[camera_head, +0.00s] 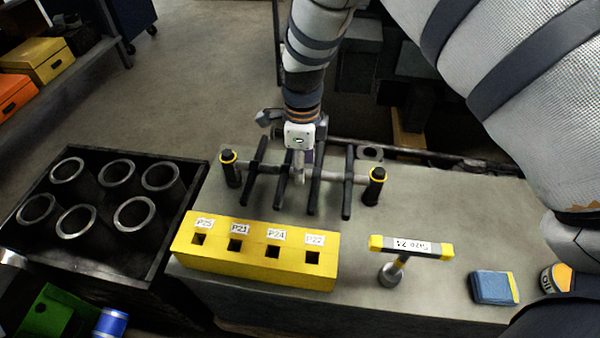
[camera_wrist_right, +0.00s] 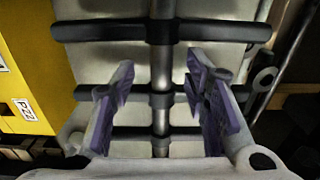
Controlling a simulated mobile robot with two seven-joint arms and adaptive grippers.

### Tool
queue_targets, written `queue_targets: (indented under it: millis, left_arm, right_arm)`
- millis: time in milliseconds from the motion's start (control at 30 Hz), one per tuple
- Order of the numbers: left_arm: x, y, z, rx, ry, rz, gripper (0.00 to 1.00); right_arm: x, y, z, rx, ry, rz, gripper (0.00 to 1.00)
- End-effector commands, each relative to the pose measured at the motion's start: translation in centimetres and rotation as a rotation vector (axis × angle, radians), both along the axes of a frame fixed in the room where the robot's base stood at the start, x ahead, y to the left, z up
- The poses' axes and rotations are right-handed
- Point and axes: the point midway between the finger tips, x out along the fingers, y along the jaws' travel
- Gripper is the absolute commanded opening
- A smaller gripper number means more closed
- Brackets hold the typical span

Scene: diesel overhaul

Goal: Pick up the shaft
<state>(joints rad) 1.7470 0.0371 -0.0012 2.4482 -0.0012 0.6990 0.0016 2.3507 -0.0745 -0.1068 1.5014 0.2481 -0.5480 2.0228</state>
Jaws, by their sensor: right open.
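The shaft (camera_head: 333,174) is a grey metal rod with several black crossbars. It lies level above the grey bench top, its ends at two black posts with yellow rings. My right gripper (camera_head: 300,172) is over the middle of the shaft. In the right wrist view the shaft (camera_wrist_right: 161,70) runs upright between the two purple-padded fingers of the right gripper (camera_wrist_right: 160,110). The fingers are open, with a gap on each side of the rod. In the head view the wrist partly hides the shaft's middle and the fingertips. My left gripper is not visible.
A yellow block (camera_head: 250,262) with labelled square holes stands in front of the shaft. A T-shaped gauge (camera_head: 411,247) and a blue box (camera_head: 494,288) are to the right. A black crate (camera_head: 120,272) with several metal cylinders stands left. Bare bench (camera_head: 450,205) lies right of the shaft.

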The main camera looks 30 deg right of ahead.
Motion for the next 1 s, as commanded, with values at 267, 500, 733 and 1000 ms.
queue_targets:
  millis: [267,500,733,1000]
  left_arm:
    - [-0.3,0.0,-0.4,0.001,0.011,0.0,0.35]
    - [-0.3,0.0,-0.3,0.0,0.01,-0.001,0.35]
    - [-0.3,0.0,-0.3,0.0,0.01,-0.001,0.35]
    - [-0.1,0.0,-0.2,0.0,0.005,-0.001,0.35]
  right_arm:
    - [0.1,0.0,-3.6,0.0,0.002,-0.001,0.42]
    - [0.1,0.0,-3.5,0.001,0.001,-0.001,0.21]
    - [0.2,0.0,-3.4,0.0,-0.001,0.0,0.0]
    - [0.2,0.0,-2.4,0.0,-0.004,0.0,0.0]
